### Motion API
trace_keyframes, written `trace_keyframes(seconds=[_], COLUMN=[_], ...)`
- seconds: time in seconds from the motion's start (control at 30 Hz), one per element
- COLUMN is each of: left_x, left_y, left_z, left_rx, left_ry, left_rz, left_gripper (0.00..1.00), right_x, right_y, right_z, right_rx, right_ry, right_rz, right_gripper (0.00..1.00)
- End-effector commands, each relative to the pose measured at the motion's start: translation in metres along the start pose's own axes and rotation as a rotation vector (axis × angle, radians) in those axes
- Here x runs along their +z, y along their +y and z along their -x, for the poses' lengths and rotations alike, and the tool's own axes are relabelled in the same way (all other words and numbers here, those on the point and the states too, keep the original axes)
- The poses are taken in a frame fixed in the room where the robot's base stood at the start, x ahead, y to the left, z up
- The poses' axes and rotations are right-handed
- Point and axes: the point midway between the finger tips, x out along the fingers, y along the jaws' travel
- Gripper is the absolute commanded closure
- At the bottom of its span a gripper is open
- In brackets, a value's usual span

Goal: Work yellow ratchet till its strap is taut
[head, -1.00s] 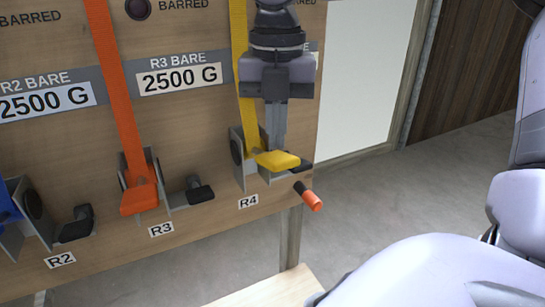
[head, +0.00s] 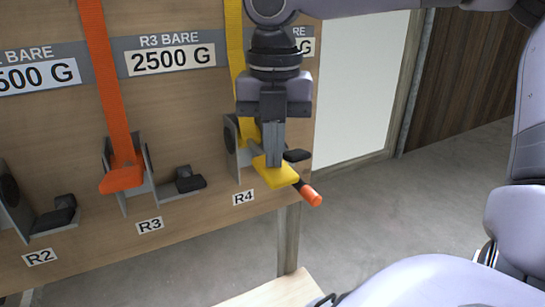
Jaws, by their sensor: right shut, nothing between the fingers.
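The yellow ratchet above the R4 label has a yellow handle (head: 277,176) that sticks out from its grey bracket (head: 231,148). The yellow strap (head: 233,40) runs straight up from it, partly behind my right arm. My right gripper (head: 272,163) points down with its fingers closed and empty. Its tips are at the top of the yellow handle, seemingly touching it. The gripper hides much of the bracket and the strap's entry. My left gripper is out of view.
An orange-tipped black bar (head: 311,195) juts out just right of the yellow handle. The R3 ratchet with its orange handle (head: 121,179) and orange strap (head: 103,80) is to the left. Open floor (head: 440,185) lies to the right.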

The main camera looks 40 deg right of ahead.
Motion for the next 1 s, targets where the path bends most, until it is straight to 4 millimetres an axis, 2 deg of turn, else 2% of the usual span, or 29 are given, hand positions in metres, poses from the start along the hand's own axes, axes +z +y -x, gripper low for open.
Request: trace_keyframes(seconds=[0.07,0.43,0.63,0.83,1.0], left_x=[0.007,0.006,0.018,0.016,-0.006], left_y=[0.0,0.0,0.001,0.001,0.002], left_z=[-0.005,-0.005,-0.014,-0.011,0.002], left_rx=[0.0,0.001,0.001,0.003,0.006], left_ry=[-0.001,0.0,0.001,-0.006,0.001], left_rz=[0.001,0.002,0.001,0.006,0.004], left_gripper=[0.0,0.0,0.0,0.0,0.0], right_x=[0.0,-0.001,0.001,0.001,0.003], right_y=[-0.001,-0.001,0.0,0.0,0.001], right_z=[-0.009,-0.01,-0.026,-0.022,0.004], right_rx=[-0.002,-0.003,-0.003,-0.003,-0.003], right_ry=[0.001,0.002,0.003,0.003,-0.001], right_rz=[-0.001,0.0,0.0,0.001,0.0], right_gripper=[1.0,1.0,1.0,1.0,1.0])
